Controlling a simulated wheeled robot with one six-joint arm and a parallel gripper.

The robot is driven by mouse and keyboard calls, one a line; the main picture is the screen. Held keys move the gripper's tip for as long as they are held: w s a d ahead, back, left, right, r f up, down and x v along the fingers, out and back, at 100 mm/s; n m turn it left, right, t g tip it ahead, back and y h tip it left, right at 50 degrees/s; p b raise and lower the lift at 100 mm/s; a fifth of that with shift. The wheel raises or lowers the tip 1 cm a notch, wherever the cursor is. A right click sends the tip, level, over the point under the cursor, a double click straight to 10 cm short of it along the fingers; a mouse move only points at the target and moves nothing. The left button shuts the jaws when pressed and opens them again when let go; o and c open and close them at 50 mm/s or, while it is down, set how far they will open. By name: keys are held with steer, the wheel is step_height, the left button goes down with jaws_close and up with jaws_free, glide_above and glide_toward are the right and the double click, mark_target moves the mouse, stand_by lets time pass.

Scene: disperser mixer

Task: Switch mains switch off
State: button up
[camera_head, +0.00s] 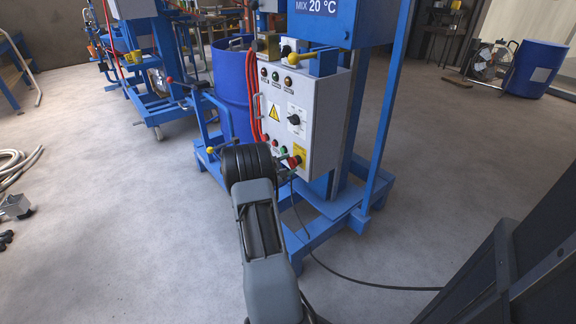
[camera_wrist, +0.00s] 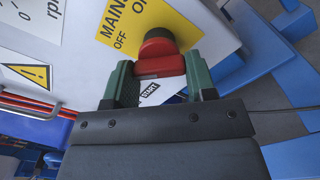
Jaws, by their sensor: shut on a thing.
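The mains switch (camera_wrist: 158,54) is a red rotary knob on a yellow plate (camera_wrist: 132,24) marked "MAIN" and "OFF" in the wrist view. In the head view the red knob (camera_head: 294,162) is at the lower right of the grey control panel (camera_head: 322,112). My gripper (camera_wrist: 160,76) has green fingers, one on each side of the red handle, and is shut on it. In the head view my gripper (camera_head: 282,164) is at the switch, partly hidden behind my wrist. The knob's exact pointer position cannot be told.
Green and red buttons and a black dial (camera_head: 294,119) sit near the switch on the panel. A blue drum (camera_head: 232,85) stands left of it, with red cables (camera_head: 252,85) between. A black cable (camera_head: 365,286) lies on the floor. Open floor lies left and right.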

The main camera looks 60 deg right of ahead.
steer(key=o, duration=0.9)
steer(key=shift+o, duration=0.2)
steer(key=p+v, duration=0.3)
steer(key=v, duration=1)
steer(key=shift+a, duration=0.35)
steer(key=shift+w, duration=0.15)
